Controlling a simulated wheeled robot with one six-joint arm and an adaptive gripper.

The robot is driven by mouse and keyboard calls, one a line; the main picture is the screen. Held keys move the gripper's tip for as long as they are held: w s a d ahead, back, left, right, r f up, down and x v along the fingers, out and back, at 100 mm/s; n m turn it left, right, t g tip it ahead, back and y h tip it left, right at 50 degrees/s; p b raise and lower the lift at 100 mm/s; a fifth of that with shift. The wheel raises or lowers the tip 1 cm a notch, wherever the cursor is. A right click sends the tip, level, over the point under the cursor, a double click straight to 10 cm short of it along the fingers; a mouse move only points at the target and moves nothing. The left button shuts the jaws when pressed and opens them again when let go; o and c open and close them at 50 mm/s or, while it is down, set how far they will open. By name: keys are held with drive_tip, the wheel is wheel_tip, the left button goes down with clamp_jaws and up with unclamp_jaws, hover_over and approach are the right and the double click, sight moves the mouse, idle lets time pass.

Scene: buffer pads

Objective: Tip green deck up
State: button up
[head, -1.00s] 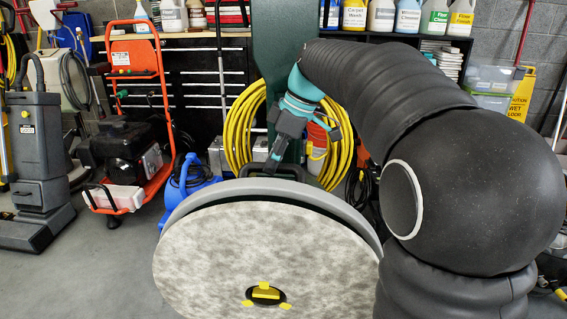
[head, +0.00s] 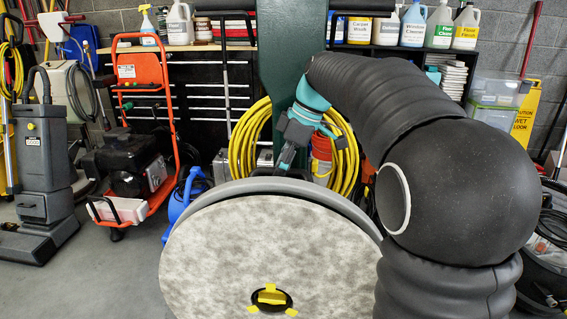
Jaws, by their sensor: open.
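The deck (head: 225,190) of a floor buffer stands tipped up in front of me, its underside facing me. Its visible rim looks grey, and a dark green upright (head: 290,60) rises behind it. A round mottled grey-white pad (head: 215,250) covers the underside, with a black and yellow centre piece (head: 270,298). The pad's lower edge is cut off by the frame. My gripper (head: 284,166) is open just above and behind the top of the rim, pointing down. Its fingertips are partly hidden, and I cannot tell if they touch the deck.
An orange-framed machine (head: 145,130) and a grey upright cleaner (head: 42,165) stand at left. A blue machine (head: 185,195) is close to the deck's left. Yellow hose (head: 247,140) hangs behind. Bottles line a shelf at the back. Open floor (head: 110,275) lies at lower left.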

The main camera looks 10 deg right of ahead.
drive_tip(key=v, duration=1.2)
drive_tip(key=shift+a, duration=0.1)
